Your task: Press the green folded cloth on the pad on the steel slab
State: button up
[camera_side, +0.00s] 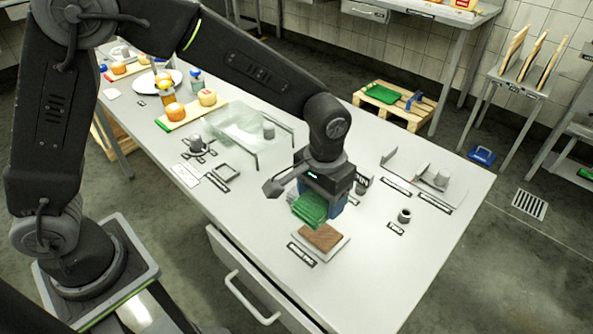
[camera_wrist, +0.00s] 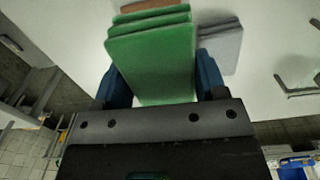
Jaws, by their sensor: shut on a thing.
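The green folded cloth (camera_side: 309,208) is held in my gripper (camera_side: 322,196), above the worktop. In the wrist view the cloth (camera_wrist: 152,55) sits in several layers between the two blue fingers of my gripper (camera_wrist: 163,82). The brown pad (camera_side: 322,236) lies on the pale steel slab (camera_side: 340,249) near the table's front edge, below and slightly right of the cloth, with a visible gap. In the wrist view a strip of the pad (camera_wrist: 146,5) shows beyond the cloth; the rest is hidden.
A label (camera_side: 301,254) lies left of the slab.

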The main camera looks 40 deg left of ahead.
aim_at(320, 232)
jog(key=shift+s+d+f, duration=0.1)
jog(key=shift+d+f, duration=0.25)
jog(key=shift+d, duration=0.1)
jog(key=shift+f, duration=2.7)
jog(key=shift+f, duration=0.65)
jog(key=shift+r, duration=0.1)
jog(key=shift+r, duration=3.5)
